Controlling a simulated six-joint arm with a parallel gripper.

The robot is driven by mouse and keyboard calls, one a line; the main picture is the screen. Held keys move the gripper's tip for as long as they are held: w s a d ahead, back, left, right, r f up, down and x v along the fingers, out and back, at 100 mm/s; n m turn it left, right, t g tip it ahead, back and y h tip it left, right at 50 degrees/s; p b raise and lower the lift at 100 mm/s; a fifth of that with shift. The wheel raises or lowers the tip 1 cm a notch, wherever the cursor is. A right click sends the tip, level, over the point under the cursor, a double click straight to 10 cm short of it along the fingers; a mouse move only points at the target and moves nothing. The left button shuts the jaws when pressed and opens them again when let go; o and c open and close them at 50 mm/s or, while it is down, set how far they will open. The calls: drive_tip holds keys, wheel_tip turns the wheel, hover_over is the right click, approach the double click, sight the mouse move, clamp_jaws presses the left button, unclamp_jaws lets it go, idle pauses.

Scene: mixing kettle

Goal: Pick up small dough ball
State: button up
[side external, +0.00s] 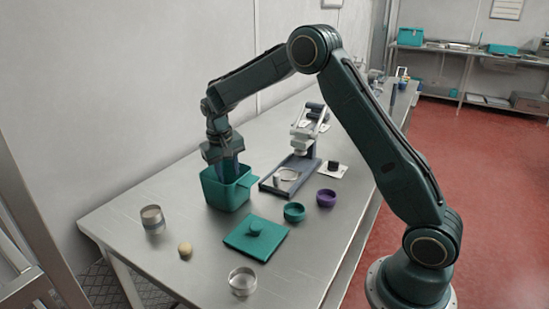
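A small pale tan dough ball (185,249) sits on the steel table near its front left part, between a metal cylinder and a teal lid. My gripper (229,172) points down at the mouth of a teal square container (226,195), behind and to the right of the ball and well apart from it. The fingertips reach into or just over the container, and its wall and the arm hide the finger gap. I cannot tell whether the gripper is open or shut, or whether it holds anything.
A metal cylinder (152,219) stands left of the ball. A flat teal lid with a knob (256,238) and a shallow clear or metal dish (242,281) lie to the right. A teal bowl (294,212), a purple bowl (326,198) and a press-like device (295,168) stand farther right.

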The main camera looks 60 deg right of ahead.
drive_tip(key=shift+f, duration=0.4)
drive_tip(key=shift+d, duration=0.1)
drive_tip(key=shift+d+f, duration=0.25)
drive_tip(key=shift+f, duration=1.05)
drive_tip(key=shift+d+f, duration=0.2)
drive_tip(key=shift+f, duration=1.05)
drive_tip(key=c, duration=0.6)
